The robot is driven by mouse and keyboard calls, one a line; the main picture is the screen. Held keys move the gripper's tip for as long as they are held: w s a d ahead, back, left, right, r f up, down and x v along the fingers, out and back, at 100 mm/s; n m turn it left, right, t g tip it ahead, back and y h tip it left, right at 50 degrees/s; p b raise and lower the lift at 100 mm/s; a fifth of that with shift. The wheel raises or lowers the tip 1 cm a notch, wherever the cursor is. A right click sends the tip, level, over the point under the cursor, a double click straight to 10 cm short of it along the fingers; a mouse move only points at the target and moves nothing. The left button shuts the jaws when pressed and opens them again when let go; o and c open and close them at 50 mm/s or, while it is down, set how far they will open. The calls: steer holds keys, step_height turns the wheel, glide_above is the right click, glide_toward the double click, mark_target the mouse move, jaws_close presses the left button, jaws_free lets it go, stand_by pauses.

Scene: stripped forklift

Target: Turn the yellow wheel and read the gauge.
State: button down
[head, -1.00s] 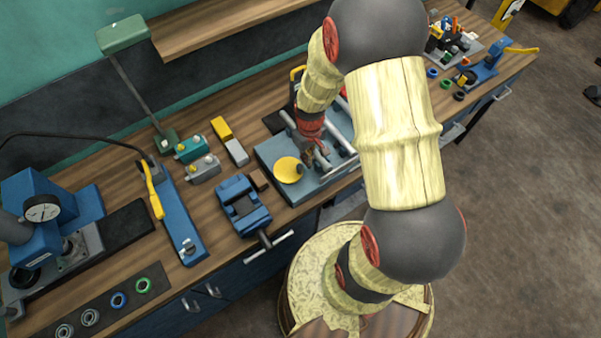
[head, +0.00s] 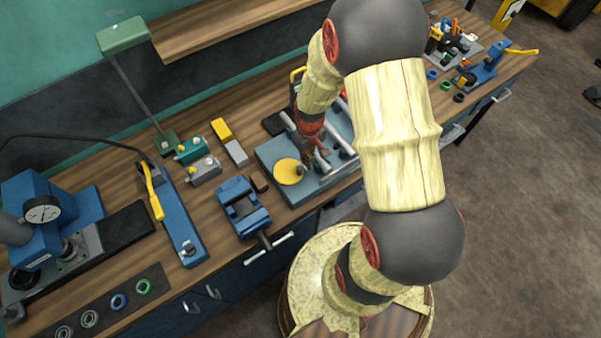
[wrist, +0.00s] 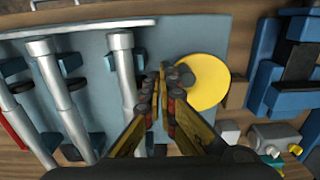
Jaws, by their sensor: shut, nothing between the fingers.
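The yellow wheel (head: 287,172) is a flat disc on the blue-grey plate (head: 270,152), near the plate's left end in the head view. In the wrist view the yellow wheel (wrist: 208,84) lies just right of my fingertips, with a dark knob (wrist: 181,76) at its left edge. My gripper (wrist: 160,82) is shut and empty, its tips close beside the knob; whether they touch it I cannot tell. In the head view my gripper (head: 317,162) is partly hidden by my arm. A round white gauge (head: 43,209) sits on the blue press at the left; its reading is too small to make out.
Silver bars (wrist: 124,75) lie on the plate left of my fingers in the wrist view. A blue vise (head: 243,207) stands left of the plate. Teal and grey boxes (head: 204,170) and a yellow-grey block (head: 228,140) are behind it.

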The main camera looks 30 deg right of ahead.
mark_target(298, 167)
steer(key=shift+f, duration=0.1)
steer(key=shift+f+b, duration=0.8)
steer(key=shift+f, duration=0.25)
steer(key=shift+a, duration=0.15)
steer(key=shift+a, duration=0.35)
steer(key=shift+a+r, duration=0.1)
steer(key=shift+a, duration=0.25)
steer(key=shift+a+r, duration=0.1)
steer(key=shift+a, duration=0.35)
steer(key=shift+w+a, duration=0.25)
steer(key=shift+a, duration=0.3)
steer(key=shift+s+a, duration=0.25)
steer(key=shift+a, duration=0.25)
